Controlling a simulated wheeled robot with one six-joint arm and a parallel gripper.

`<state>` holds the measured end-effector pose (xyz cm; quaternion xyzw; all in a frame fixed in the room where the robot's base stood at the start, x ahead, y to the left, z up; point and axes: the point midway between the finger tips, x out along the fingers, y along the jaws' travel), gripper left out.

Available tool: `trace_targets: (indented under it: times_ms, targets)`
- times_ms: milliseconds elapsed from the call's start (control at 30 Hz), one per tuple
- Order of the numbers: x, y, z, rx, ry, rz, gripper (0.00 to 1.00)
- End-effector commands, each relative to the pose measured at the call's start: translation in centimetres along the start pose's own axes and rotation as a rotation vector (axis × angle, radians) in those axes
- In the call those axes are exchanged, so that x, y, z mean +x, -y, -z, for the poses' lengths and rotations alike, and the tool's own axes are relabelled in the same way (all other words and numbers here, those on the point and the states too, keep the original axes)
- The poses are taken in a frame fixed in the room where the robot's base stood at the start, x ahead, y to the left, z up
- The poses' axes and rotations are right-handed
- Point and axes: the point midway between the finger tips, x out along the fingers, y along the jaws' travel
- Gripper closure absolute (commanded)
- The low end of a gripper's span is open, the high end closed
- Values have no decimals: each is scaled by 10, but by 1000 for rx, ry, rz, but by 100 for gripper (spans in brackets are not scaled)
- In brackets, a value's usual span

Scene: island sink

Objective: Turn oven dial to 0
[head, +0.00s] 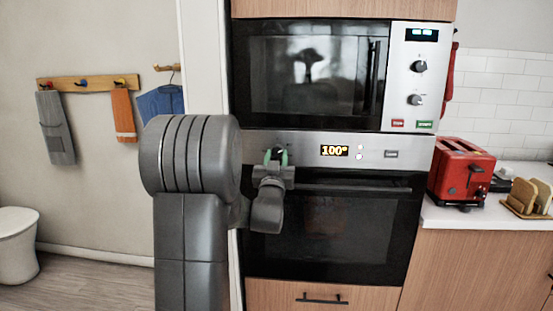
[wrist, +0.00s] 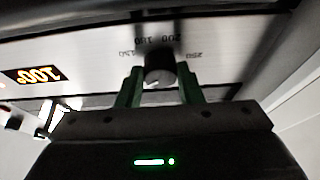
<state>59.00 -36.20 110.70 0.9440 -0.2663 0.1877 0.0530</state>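The oven dial (wrist: 160,66) is a dark round knob on the silver oven panel, with printed numbers such as 200 and 250 around it. In the head view the dial (head: 278,153) is partly hidden by my gripper. My gripper (wrist: 160,74) has green fingers, one on each side of the dial. The fingers look slightly apart from it, so my gripper is open around the dial. It also shows in the head view (head: 276,157) in front of the panel. The oven display (head: 334,151) reads 100°, also in the wrist view (wrist: 32,75).
A microwave (head: 310,70) with its own knobs is above the oven panel. The oven door (head: 340,230) is closed below, with a handle across its top. A red toaster (head: 460,170) stands on the counter at right. The floor at left (head: 95,280) is largely clear.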

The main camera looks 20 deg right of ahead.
Motion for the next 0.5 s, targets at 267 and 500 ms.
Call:
trace_targets:
  times_ms: [267, 500]
  targets:
    - [-1, 0, -1, -10, -1, 4, 90]
    - [-2, -2, -4, -93, -3, 38, 90]
